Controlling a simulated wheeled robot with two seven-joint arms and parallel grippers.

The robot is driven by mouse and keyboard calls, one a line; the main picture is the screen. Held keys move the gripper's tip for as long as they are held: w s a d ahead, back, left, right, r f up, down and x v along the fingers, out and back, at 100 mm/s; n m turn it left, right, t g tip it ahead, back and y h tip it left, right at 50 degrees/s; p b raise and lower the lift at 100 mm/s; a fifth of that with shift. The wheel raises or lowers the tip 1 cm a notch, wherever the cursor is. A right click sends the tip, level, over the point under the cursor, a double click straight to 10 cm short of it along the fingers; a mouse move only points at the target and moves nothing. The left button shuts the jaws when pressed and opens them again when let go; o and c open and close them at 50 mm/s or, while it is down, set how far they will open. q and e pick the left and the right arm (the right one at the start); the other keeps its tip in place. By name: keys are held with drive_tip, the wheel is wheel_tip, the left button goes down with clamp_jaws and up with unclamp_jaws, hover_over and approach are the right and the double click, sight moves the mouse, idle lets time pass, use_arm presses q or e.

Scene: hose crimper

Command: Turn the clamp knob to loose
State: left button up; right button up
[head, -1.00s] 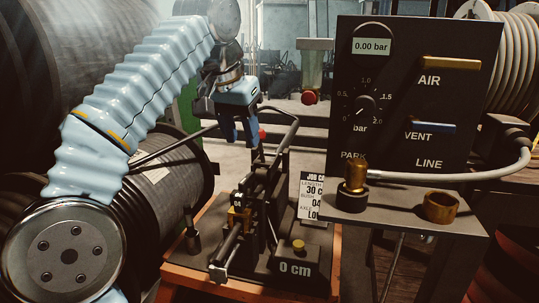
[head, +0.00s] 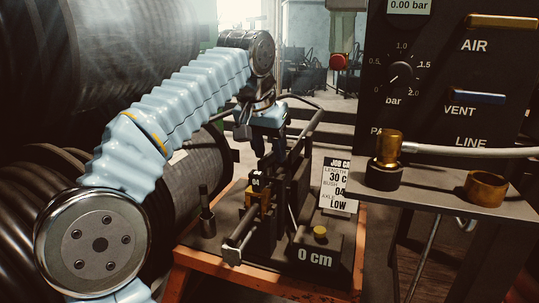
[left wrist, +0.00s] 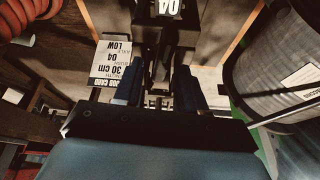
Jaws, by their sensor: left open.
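The dark hose crimper (head: 285,205) stands on an orange-edged bench, with a brass block marked 04 (head: 254,202) at its front. It has a small yellow knob (head: 320,231) above the "0 cm" label and a black upright post (head: 207,215) at its left. No part is labelled as the clamp knob, so I cannot tell which one it is. My left gripper (head: 263,140) points down over the back of the crimper. In the left wrist view its two blue fingers (left wrist: 160,90) are apart with dark crimper parts beyond them; contact cannot be told. My right gripper is out of view.
A job card (head: 338,184) stands behind the crimper. A dark control panel (head: 440,105) with AIR and VENT levers is at right, above a shelf with a brass fitting (head: 389,150) and a brass ring (head: 486,188). Large hose reels (head: 100,60) fill the left.

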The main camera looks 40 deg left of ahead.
use_arm(q)
drive_tip(key=shift+f, duration=0.1)
clamp_jaws()
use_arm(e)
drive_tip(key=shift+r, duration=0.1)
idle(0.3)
